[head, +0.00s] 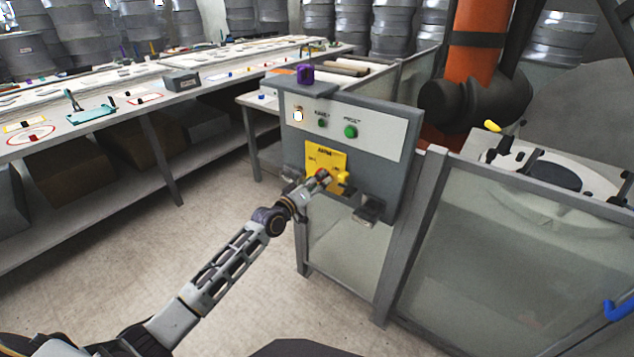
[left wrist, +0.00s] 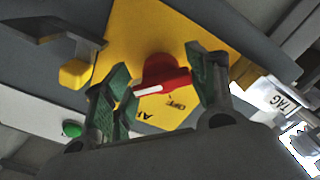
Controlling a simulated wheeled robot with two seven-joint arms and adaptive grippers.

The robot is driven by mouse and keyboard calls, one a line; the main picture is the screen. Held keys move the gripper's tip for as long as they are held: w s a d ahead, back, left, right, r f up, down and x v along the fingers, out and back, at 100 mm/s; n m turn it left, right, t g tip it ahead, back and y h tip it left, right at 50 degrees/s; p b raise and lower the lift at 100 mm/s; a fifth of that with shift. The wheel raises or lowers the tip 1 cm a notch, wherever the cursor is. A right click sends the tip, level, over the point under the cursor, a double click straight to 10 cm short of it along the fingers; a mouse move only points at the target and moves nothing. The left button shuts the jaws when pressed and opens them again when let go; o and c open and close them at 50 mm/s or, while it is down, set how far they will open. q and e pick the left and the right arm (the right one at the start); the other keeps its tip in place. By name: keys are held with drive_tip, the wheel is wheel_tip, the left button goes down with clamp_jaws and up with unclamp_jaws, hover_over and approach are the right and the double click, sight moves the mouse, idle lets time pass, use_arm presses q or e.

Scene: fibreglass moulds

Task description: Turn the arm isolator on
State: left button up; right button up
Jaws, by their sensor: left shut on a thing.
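The arm isolator is a red rotary knob (left wrist: 165,78) with a white stripe, set on a yellow plate (head: 325,156) on the grey control panel (head: 380,149). In the left wrist view the plate (left wrist: 195,25) shows lettering including "OFF" beside the knob. My left gripper (left wrist: 162,82) has its green-padded fingers on either side of the knob and is shut on it. In the head view the same gripper (head: 318,182) reaches the lower part of the plate and partly hides the knob. I cannot tell exactly which mark the stripe points at. My right gripper is not in view.
A yellow block (left wrist: 75,73) sits close beside the gripper. A grey bracket (head: 370,211) juts out below right. Green buttons (head: 350,132) and a lit white lamp (head: 298,114) are above. A purple object (head: 305,73) sits on top. A fence (head: 500,250) stands right; floor at left is clear.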

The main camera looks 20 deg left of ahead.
use_arm(q)
drive_tip(key=shift+f, duration=0.15)
drive_tip(key=o, duration=1)
drive_tip(key=shift+s, duration=0.2)
drive_tip(key=v, duration=1.1)
drive_tip(key=shift+s+a, duration=0.15)
drive_tip(key=shift+s, duration=0.15)
